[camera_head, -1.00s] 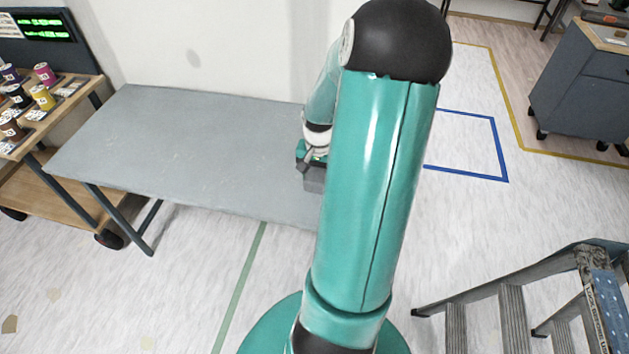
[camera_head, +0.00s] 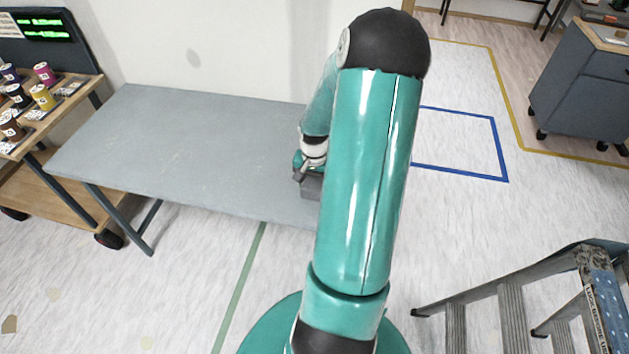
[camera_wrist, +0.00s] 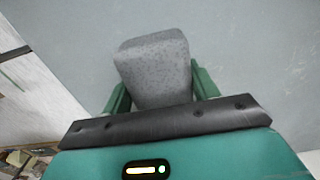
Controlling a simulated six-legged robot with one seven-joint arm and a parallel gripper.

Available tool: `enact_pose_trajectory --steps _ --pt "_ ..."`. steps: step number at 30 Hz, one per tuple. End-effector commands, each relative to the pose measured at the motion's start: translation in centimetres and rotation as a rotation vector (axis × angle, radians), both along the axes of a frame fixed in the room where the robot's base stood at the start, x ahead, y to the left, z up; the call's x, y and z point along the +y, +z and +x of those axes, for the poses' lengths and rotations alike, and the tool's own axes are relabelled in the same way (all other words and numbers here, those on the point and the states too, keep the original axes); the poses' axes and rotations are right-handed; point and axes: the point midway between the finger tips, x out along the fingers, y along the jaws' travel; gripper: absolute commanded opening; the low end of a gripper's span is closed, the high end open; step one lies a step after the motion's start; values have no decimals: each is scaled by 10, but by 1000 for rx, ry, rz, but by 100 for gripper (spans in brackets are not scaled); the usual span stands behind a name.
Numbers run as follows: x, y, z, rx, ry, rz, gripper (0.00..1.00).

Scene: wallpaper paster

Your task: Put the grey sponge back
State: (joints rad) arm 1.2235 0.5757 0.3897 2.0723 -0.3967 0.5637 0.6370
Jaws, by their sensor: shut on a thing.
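The grey sponge (camera_wrist: 155,68) is a speckled grey block between the two green fingers of my gripper (camera_wrist: 160,92) in the wrist view. My gripper is shut on it. In the head view my gripper (camera_head: 305,172) and a dark grey bit of the sponge (camera_head: 311,188) show at the right part of the grey table (camera_head: 180,150), partly hidden behind my arm. The table top fills the background of the wrist view. I cannot tell whether the sponge touches the table.
A wooden rack (camera_head: 60,112) with several colored spools stands at the left. A metal stepladder (camera_head: 510,315) stands at the lower right. A grey cabinet on wheels (camera_head: 580,90) is at the upper right. Most of the table top is clear. Blue tape (camera_head: 495,145) marks the floor.

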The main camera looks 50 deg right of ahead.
Motion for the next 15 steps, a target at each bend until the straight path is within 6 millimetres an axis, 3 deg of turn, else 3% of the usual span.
enact_pose_trajectory --steps 2,3,6,15 --pt "0 -2 0 0 1 0 36" --pt "0 -2 0 0 1 0 65" --pt "0 -2 0 0 1 0 81" --pt "0 -2 0 0 0 0 81"
